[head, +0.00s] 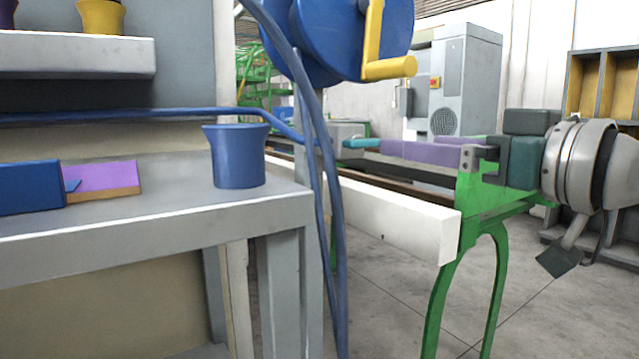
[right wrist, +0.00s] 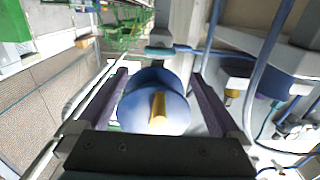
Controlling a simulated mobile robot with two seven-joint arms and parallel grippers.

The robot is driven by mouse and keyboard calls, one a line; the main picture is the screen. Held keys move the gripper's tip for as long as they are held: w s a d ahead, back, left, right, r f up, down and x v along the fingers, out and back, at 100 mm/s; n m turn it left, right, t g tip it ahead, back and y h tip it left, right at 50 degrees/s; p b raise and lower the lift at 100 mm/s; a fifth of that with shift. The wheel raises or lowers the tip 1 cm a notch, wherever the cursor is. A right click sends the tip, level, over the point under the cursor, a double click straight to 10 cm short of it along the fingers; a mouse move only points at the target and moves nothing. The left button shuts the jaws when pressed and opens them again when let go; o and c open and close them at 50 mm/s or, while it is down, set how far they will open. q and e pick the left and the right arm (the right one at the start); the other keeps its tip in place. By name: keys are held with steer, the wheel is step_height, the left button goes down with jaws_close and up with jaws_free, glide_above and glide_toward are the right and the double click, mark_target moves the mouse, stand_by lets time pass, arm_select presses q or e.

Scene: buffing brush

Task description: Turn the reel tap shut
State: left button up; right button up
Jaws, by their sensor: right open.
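The blue hose reel (head: 330,35) with its yellow crank handle (head: 388,68) hangs at the top middle of the head view. Below it is a small teal lever (head: 362,143) that looks like the reel tap; a blue hose meets that area. My right gripper (head: 385,149) comes in from the right, its purple fingers pointing left toward the lever. In the right wrist view my right gripper (right wrist: 160,76) is open, and the reel (right wrist: 150,90) shows between its fingers. The teal piece (right wrist: 158,50) shows past the fingertips; contact cannot be told. My left gripper is not in view.
A grey workbench (head: 150,220) at left carries a blue cup (head: 238,155) and a blue and purple block (head: 104,179). Blue hoses (head: 320,200) hang past its right corner. A green stand (head: 480,225) is below my right gripper. A grey cabinet (head: 470,80) stands behind.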

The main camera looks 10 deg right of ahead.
mark_target(369, 140)
steer(key=b+x, duration=0.2)
steer(key=x, duration=0.8)
steer(key=shift+f+b, duration=0.1)
steer(key=shift+b, duration=0.25)
steer(key=shift+c, duration=0.2)
steer(key=c, duration=1.3)
steer(key=shift+d, duration=0.1)
